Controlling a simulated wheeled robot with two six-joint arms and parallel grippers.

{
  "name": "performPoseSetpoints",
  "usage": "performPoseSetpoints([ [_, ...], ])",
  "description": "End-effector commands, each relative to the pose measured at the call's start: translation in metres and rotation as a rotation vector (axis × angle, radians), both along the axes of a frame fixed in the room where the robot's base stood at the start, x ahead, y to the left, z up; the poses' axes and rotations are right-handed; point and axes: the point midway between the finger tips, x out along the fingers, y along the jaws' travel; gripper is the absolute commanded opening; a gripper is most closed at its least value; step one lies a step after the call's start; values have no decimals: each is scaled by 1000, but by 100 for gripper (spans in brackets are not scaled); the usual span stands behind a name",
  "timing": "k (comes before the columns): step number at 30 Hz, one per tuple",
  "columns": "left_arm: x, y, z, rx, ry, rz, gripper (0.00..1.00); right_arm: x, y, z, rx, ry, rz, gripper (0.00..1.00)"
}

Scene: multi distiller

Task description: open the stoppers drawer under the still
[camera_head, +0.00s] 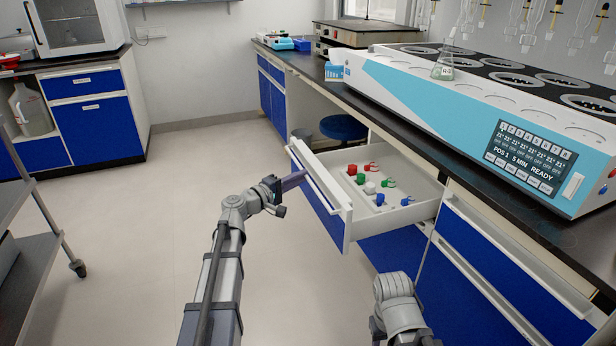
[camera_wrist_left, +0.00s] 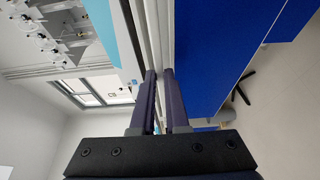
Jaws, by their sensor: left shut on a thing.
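The stoppers drawer (camera_head: 408,212) under the still (camera_head: 455,115) is pulled well out from the bench. My left gripper (camera_head: 304,175) is at the drawer front, shut on the handle. In the left wrist view the two dark fingers (camera_wrist_left: 160,76) lie on either side of the pale rail (camera_wrist_left: 160,35). Part of my right arm shows low in the head view; its gripper cannot be made out.
A flask (camera_head: 443,66) stands on top of the still. Closed blue drawers (camera_head: 490,265) are to the right of the open one. A blue stool (camera_head: 343,127) is behind it. The floor (camera_head: 150,240) on the left is clear up to a metal cart (camera_head: 50,235).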

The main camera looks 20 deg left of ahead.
Motion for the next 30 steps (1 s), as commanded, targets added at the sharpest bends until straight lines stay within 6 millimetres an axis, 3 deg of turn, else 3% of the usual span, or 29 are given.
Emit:
performPoseSetpoints([
  [12, -1, 2, 0, 1, 0, -1, 0, 0, 0, 0, 0, 0, 0, 50],
  [13, -1, 2, 0, 1, 0, -1, 14, 0, 0, 0, 0, 0, 0, 50],
  [21, -1, 2, 0, 0, 0, 0, 42, 0, 0, 0, 0, 0, 0, 50],
  [30, -6, 4, 0, 0, 0, 0, 42, 0, 0, 0, 0, 0, 0, 50],
])
